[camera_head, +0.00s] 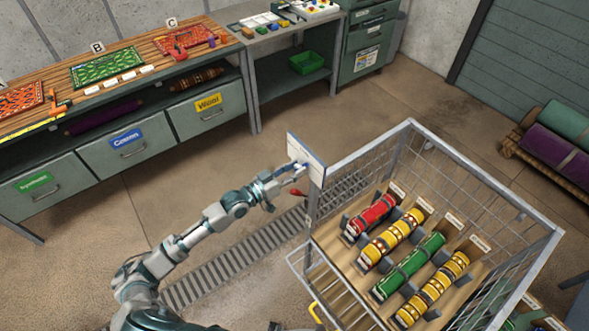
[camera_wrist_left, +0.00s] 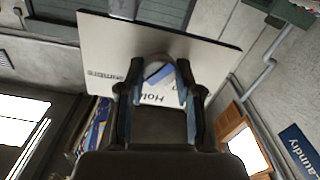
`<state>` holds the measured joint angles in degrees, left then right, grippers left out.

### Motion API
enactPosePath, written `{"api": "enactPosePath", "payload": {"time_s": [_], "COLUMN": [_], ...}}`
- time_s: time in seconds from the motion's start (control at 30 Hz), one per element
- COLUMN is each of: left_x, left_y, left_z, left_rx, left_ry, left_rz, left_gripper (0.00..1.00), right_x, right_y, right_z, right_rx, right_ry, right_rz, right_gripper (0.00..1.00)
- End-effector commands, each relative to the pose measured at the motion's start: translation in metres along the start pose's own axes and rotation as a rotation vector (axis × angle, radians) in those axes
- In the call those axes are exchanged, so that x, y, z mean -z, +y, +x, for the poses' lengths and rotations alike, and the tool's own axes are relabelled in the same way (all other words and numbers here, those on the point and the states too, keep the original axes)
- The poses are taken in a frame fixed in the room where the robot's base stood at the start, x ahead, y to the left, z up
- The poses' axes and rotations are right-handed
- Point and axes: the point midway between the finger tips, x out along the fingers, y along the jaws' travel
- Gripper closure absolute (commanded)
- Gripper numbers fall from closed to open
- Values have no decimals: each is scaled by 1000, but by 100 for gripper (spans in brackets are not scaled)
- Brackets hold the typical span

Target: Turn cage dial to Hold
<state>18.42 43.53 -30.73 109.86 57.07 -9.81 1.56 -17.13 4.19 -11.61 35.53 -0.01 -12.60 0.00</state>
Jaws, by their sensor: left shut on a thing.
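The cage (camera_head: 410,135) of grey wire mesh stands at the right in the head view. A white panel (camera_head: 306,150) is on its near left corner post. My left gripper (camera_head: 293,172) is at the panel's face. In the wrist view its fingers (camera_wrist_left: 160,95) are shut on the dial (camera_wrist_left: 158,62), a grey rounded part. The dial's pointer cannot be made out. My right gripper is not in view.
Several rolled rugs (camera_head: 408,267) lie in the cage. A red knob (camera_head: 298,192) sits just below the panel. A floor grate (camera_head: 235,258) runs beside the cage. A workbench (camera_head: 125,65) with labelled drawers stands at the back left. Floor between bench and cage is clear.

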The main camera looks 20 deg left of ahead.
Motion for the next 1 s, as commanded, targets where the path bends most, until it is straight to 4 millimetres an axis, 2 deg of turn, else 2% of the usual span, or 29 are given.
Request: {"api": "enactPosePath", "payload": {"time_s": [0.6,1.0], "left_x": [-8,-10], "left_y": [-2,-2], "left_z": [-1,-1], "left_rx": [6,8], "left_ry": [-16,-19], "left_rz": [-517,-666], "left_gripper": [100,100], "right_x": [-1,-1], "right_y": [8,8], "right_z": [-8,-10], "right_rx": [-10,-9], "right_ry": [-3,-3], "right_rz": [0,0], "right_gripper": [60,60]}}
